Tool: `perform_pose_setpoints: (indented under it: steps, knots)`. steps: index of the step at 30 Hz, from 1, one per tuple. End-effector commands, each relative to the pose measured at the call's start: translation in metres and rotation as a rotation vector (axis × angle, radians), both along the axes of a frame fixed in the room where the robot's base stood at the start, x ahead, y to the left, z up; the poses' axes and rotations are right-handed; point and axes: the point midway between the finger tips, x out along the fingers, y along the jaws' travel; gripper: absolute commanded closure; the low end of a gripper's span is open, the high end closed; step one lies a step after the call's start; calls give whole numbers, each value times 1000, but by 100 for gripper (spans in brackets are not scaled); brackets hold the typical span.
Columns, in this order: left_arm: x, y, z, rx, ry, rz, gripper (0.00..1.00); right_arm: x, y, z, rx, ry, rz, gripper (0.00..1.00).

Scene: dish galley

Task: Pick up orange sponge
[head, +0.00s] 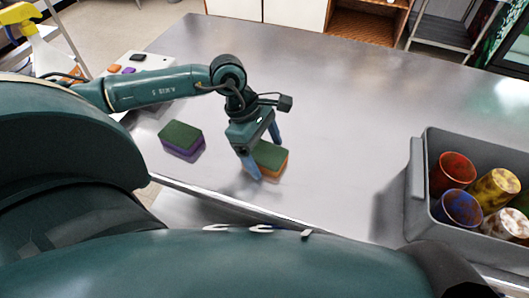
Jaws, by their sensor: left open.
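The orange sponge (275,158), with a dark green scrub top, lies on the metal counter near its front edge. My left gripper (266,157) is open, pointing down over it, with one blue finger at its near left side and the other at its far side. The near finger hides part of the sponge. Whether the fingers touch it I cannot tell. My right gripper is not in view.
A purple sponge (181,139) with a green top lies to the left on the counter (330,85). A grey bin (421,185) with several stained cups stands at the right. A white board (152,68) with small coloured items is at the far left. The counter's middle is clear.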

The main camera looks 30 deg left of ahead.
Motion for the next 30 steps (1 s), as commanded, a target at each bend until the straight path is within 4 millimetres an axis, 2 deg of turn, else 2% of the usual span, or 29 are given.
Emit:
perform_pose_setpoints:
  steps: [22,30]
  knots:
    - [0,0,-4,0,0,0,15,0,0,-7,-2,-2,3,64]
    - [0,0,-4,0,0,0,36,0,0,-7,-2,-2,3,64]
